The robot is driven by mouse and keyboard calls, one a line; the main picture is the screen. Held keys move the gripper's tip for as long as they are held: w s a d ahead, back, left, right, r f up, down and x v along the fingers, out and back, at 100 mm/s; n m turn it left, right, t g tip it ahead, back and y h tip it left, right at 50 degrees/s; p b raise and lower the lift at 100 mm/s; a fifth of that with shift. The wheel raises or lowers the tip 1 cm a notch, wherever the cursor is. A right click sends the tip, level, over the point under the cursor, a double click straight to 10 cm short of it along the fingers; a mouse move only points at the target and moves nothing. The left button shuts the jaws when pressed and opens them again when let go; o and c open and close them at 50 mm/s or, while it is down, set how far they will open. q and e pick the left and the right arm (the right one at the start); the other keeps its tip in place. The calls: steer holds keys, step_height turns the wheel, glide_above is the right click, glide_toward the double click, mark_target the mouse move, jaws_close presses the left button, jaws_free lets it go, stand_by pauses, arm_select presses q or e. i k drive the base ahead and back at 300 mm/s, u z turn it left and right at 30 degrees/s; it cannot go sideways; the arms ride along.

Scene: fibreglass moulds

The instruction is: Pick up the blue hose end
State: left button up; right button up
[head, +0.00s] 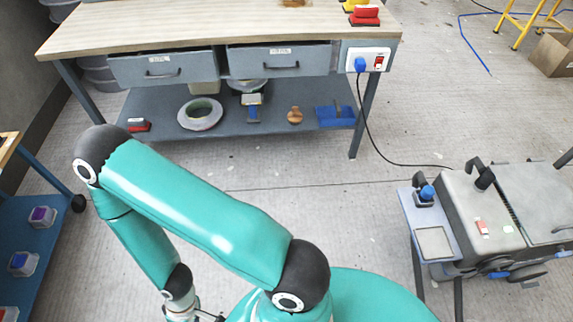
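A thin blue line that looks like a hose (474,48) lies on the floor at the far upper right. One end of it (490,74) points toward me on bare concrete; the other way it runs back toward a yellow stand. It is too small to tell whether it has a fitting. My teal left arm bends across the lower left, its wrist at the bottom edge. The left gripper's fingers are below the picture, far from the hose. My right gripper is not in view.
A workbench (200,35) with drawers and a lower shelf stands ahead. A blue plug (360,65) sits in its socket, its black cable running across the floor to a grey machine (490,215) at right. A yellow stand (520,35) and cardboard box (553,55) are behind. The middle floor is mostly clear.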

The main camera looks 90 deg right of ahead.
mark_target(427, 192)
steer(key=u, duration=0.25)
steer(key=i, duration=0.6)
steer(key=z, duration=1.2)
steer(key=i, duration=0.2)
steer(key=z, duration=2.5)
steer(key=i, duration=0.25)
steer(key=z, duration=1.55)
steer(key=k, duration=0.6)
steer(key=z, duration=0.4)
steer(key=i, duration=1.65)
steer(key=u, duration=0.5)
